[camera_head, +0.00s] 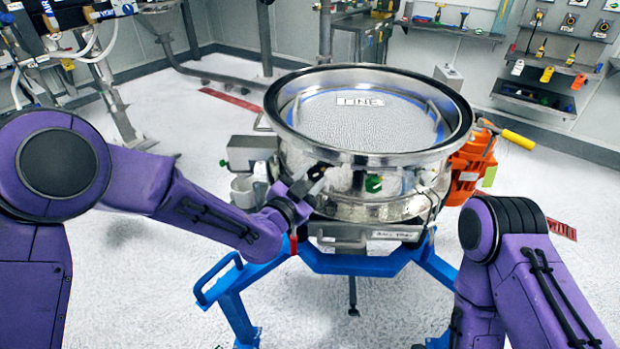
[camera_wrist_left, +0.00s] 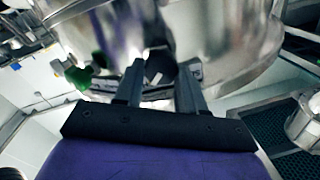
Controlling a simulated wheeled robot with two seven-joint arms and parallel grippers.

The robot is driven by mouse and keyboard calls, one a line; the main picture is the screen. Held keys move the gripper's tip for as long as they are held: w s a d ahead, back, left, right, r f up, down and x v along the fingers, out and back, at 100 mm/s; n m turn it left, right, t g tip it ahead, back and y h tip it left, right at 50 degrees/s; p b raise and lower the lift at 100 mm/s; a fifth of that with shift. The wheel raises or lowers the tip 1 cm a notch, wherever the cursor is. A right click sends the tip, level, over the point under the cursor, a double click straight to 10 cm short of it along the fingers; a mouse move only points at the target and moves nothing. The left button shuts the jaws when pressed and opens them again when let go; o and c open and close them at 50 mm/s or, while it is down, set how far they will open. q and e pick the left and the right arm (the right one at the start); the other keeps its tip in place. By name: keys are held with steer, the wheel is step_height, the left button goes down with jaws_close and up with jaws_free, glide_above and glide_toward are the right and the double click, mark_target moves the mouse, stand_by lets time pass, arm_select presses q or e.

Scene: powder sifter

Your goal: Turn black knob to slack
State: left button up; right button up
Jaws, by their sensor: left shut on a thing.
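The round steel sifter (camera_head: 340,188) stands on a blue frame, with a mesh marked "FINE" inside its rim. My left gripper (camera_head: 313,180) is at the sifter's front left side. In the left wrist view my left gripper (camera_wrist_left: 161,82) has its two dark fingers on either side of a small black knob (camera_wrist_left: 160,65) against the steel wall, and is shut on it. In the head view the fingers and wrist hide most of the knob. My right arm shows at the lower right, but its gripper is out of view.
The blue frame (camera_head: 362,262) stands below the sifter. A green knob (camera_wrist_left: 78,78) is left of the fingers in the left wrist view. The floor around is mostly clear.

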arm_select(q)
steer(key=shift+n, duration=0.3)
steer(key=n+b, duration=0.1)
steer(key=n, duration=0.3)
steer(key=shift+a, duration=0.1)
steer(key=n+b, duration=0.1)
steer(key=n, duration=0.3)
steer(key=shift+w+n, duration=0.1)
steer(key=shift+n, duration=0.2)
steer(key=n+b, duration=0.1)
steer(key=n, duration=0.3)
steer(key=shift+a+f, duration=0.1)
steer(key=shift+n+b, duration=0.6)
steer(key=shift+n, duration=1.6)
steer(key=o, duration=1.1)
steer(key=shift+c, duration=0.2)
